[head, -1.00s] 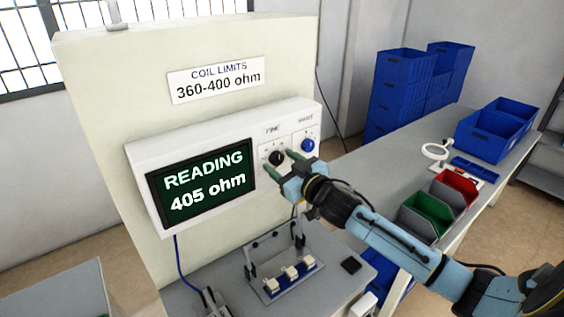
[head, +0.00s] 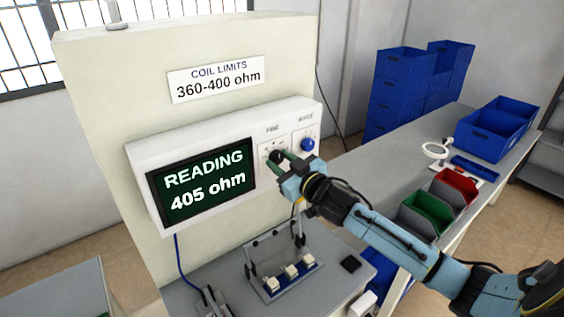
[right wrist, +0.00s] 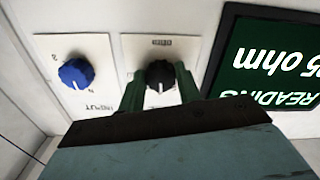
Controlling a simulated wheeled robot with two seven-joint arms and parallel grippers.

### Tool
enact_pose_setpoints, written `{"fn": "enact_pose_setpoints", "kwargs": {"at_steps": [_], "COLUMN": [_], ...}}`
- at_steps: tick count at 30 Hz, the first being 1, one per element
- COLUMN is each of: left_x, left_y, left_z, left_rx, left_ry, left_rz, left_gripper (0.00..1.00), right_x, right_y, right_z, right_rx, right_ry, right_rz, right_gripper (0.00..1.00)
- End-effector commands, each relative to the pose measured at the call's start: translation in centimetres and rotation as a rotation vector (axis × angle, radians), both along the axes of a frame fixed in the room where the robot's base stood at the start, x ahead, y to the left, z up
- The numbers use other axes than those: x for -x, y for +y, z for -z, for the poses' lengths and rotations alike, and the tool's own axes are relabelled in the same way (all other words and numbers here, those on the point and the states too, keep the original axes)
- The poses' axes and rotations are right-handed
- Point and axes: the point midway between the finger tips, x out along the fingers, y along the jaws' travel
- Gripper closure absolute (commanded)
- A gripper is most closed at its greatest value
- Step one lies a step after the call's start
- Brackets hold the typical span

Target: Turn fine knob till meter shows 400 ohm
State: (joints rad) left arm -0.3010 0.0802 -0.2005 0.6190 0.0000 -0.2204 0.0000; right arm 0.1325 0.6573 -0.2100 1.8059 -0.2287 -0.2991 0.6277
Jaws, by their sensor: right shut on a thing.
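The meter display (head: 201,180) on the white panel reads 405 ohm. It shows partly and upside down in the right wrist view (right wrist: 270,65). The black fine knob (right wrist: 160,77) sits on its white plate, with my right gripper's green fingers on either side of it. In the head view the gripper (head: 285,160) reaches the knob from the lower right and hides most of it. My right gripper is shut on the fine knob. A white mark on the knob shows in the right wrist view. My left gripper is not in view.
A blue knob (head: 307,145) sits right of the fine knob on the same panel. A sign (head: 216,80) above reads coil limits 360-400 ohm. A fixture with small white parts (head: 285,279) stands below. Blue bins (head: 497,129) are on the bench at right.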

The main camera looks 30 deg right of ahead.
Motion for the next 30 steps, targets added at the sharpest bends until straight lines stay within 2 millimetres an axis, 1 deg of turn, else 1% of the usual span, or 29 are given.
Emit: {"fn": "enact_pose_setpoints", "kwargs": {"at_steps": [5,21,30], "left_x": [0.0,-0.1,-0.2], "left_y": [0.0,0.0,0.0], "left_z": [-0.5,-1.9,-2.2], "left_rx": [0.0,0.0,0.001], "left_ry": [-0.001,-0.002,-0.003], "left_rz": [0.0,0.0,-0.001], "left_gripper": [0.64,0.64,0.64], "right_x": [0.0,0.0,0.0], "right_y": [0.0,-0.2,-0.2], "right_z": [-0.1,-0.1,-0.1], "right_rx": [0.092,0.501,0.629], "right_ry": [-0.005,-0.038,-0.048], "right_rz": [0.001,0.0,0.0], "right_gripper": [0.89,0.89,0.89]}}
